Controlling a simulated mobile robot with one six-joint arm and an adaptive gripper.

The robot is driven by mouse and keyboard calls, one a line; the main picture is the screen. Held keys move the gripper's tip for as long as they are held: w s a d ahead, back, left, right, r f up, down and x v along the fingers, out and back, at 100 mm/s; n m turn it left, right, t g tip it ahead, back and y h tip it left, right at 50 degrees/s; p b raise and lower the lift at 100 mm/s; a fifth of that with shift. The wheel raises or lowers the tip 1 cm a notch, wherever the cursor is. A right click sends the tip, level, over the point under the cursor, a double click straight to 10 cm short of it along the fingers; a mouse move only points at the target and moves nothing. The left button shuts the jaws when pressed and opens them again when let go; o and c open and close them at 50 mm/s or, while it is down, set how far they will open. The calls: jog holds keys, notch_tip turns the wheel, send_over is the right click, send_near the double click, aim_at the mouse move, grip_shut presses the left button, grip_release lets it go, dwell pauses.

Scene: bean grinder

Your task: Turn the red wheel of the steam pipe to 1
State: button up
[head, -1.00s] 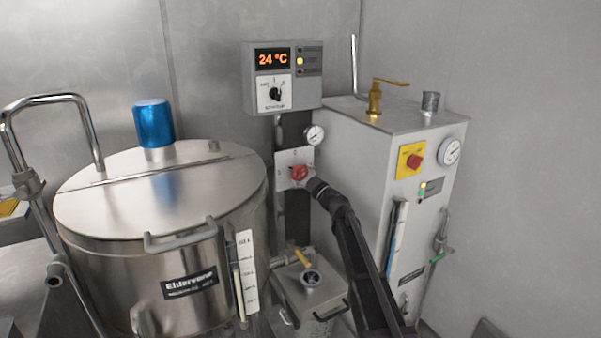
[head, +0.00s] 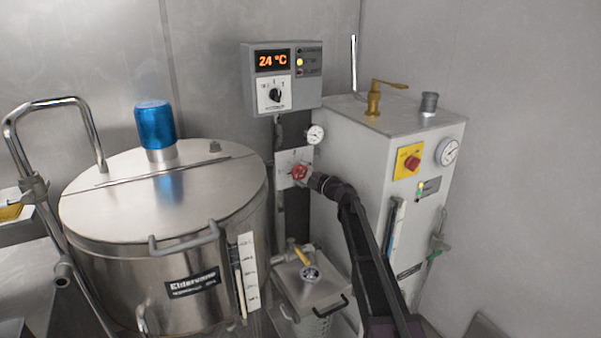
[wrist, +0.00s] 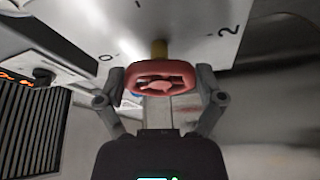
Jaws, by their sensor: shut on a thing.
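The red wheel (head: 299,172) sits on a white plate (head: 284,180) on the pipe between the kettle and the grey cabinet. In the wrist view the red wheel (wrist: 160,78) is on a brass stem in front of the plate (wrist: 185,22), which bears the marks 0 and 2 and a tick between them. My gripper (wrist: 162,88) is shut on the wheel, one finger at each side of its rim. In the head view my gripper (head: 314,180) reaches the wheel from the lower right. The wheel's exact setting cannot be read.
A steel kettle (head: 120,260) with a blue cap stands at the left. A control box (head: 305,88) reading 24 °C is above the wheel, with a small gauge (head: 316,134) near it. The grey cabinet (head: 350,140) stands close at the right. A lidded steel box (head: 325,290) is below.

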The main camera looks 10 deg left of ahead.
jog(key=o, duration=0.9)
jog(key=shift+c, duration=0.2)
jog(key=shift+m, duration=0.3)
